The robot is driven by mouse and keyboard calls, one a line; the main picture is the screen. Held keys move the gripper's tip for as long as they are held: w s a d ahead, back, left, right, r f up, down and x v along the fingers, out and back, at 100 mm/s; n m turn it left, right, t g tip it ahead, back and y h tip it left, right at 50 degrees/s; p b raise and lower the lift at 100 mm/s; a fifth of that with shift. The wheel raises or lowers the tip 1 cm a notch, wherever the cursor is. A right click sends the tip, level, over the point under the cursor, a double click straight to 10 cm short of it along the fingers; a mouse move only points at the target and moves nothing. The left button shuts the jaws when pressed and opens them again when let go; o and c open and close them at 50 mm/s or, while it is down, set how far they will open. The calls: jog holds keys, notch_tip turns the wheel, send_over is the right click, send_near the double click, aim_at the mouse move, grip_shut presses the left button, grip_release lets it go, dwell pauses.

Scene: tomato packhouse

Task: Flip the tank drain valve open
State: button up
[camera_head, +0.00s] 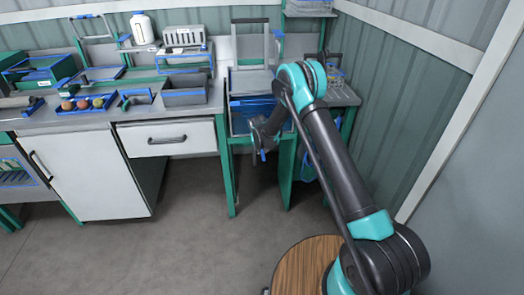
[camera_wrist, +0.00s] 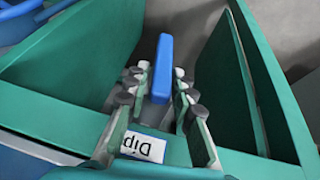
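The drain valve's blue lever (camera_wrist: 163,65) stands out from the tank front in the wrist view, pointing up the picture. In the head view my gripper (camera_head: 262,142) is low at the front of the blue tank (camera_head: 240,119). A small blue piece, likely the lever, shows just below it (camera_head: 263,155).
Green legs (camera_head: 287,175) of the tank stand flank my gripper closely. A white drawer (camera_head: 168,139) and counter with trays are to the left. The floor (camera_head: 150,240) in front is clear.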

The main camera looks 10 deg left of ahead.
grip_shut()
jog(key=shift+d+y, duration=0.2)
jog(key=shift+y, duration=0.3)
jog(key=shift+g+y, duration=0.3)
jog(key=shift+o, duration=2.3)
grip_release()
jog(key=v, duration=1.2)
